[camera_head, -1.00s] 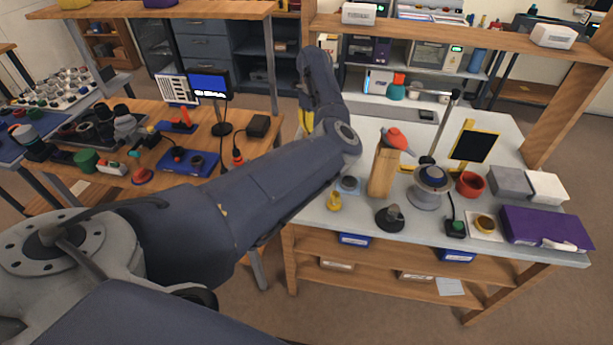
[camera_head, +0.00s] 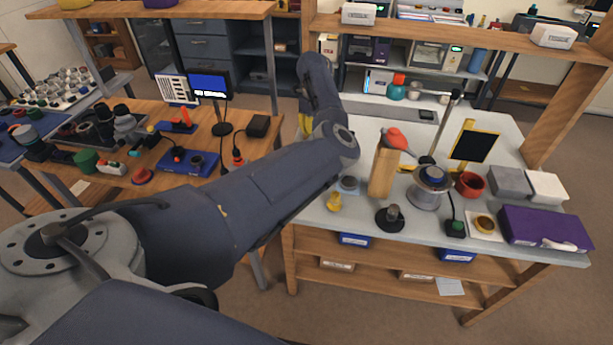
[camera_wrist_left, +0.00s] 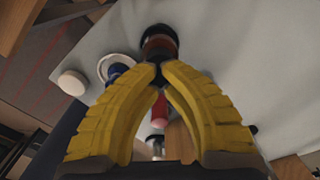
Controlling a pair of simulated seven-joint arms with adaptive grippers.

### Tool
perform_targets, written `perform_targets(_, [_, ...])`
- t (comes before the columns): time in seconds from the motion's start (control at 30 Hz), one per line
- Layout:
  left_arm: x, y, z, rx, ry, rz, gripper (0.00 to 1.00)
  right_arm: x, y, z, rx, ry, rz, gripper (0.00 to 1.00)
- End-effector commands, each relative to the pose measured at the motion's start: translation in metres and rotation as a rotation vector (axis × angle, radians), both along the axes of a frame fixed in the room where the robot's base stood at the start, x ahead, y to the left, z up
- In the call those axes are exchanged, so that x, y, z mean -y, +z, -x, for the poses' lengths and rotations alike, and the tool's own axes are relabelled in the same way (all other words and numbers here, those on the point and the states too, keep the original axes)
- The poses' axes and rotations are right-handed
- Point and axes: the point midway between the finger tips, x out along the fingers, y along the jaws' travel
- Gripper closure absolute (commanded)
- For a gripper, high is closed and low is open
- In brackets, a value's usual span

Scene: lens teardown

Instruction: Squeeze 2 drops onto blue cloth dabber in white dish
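My left gripper (camera_head: 304,126) is mostly hidden behind my own arm in the camera_head view. In the left wrist view its yellow fingers (camera_wrist_left: 160,72) come together at the tips on the dark end of a small brown bottle (camera_wrist_left: 160,43). A white dish (camera_wrist_left: 104,62) is just left of the fingertips in that view, with the blue dabber (camera_wrist_left: 118,69) in it. The left finger covers part of the dish. The dish and bottle are hidden by my arm in the camera_head view. No drop can be made out. My right gripper is out of view.
A round white lid-like piece (camera_wrist_left: 73,83) lies beside the dish. A red blower (camera_head: 395,138) stands by a wooden block (camera_head: 383,172) to the right of my arm. A red pot (camera_head: 469,184) and a purple box (camera_head: 545,229) are farther right on the grey table (camera_head: 350,222).

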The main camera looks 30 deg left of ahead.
Motion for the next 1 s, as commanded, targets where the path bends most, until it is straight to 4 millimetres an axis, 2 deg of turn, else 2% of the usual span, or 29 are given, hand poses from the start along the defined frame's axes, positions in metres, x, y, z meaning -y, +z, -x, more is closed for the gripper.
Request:
perform_targets(0.7, [0.000, 0.036, 0.000, 0.001, 0.000, 0.001, 1.00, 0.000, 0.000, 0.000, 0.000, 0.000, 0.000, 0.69])
perform_targets(1.0, [0.000, 0.041, 0.000, 0.000, 0.001, 0.000, 1.00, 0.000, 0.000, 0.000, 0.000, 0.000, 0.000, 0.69])
